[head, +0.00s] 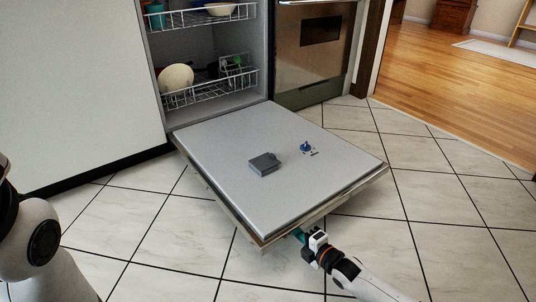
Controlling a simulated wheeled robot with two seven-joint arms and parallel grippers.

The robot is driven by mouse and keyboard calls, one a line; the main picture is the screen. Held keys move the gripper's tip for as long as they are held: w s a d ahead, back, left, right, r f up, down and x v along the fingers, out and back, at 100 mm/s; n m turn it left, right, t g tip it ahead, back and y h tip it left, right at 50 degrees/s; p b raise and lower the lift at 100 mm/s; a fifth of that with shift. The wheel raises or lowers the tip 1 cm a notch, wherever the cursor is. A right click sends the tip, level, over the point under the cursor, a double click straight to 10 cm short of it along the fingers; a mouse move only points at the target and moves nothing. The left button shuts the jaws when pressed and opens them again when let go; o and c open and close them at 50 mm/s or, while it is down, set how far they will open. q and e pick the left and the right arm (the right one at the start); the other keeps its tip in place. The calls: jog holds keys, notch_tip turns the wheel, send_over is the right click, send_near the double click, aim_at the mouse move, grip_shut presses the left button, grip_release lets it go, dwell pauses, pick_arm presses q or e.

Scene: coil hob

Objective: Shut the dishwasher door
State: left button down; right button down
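The dishwasher door (220,140) is fully lowered and lies about flat above the floor, its inner face up. It is hinged at the front of the open dishwasher tub (262,50). My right gripper (302,237) is at the door's near edge, low and close to the underside. Its fingertips are partly hidden by the door edge, so I cannot tell whether they touch it or are open. Part of my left arm shows at the left edge; its gripper is out of view.
Inside the tub, an upper rack (202,17) and a lower rack (205,93) hold dishes, including a cream plate (175,78). An oven (312,50) stands right of the tub, a white cabinet panel (75,90) left. Tiled floor around the door is clear.

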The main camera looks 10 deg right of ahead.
jog(key=shift+w+a, duration=0.15)
jog(key=shift+w, duration=0.2)
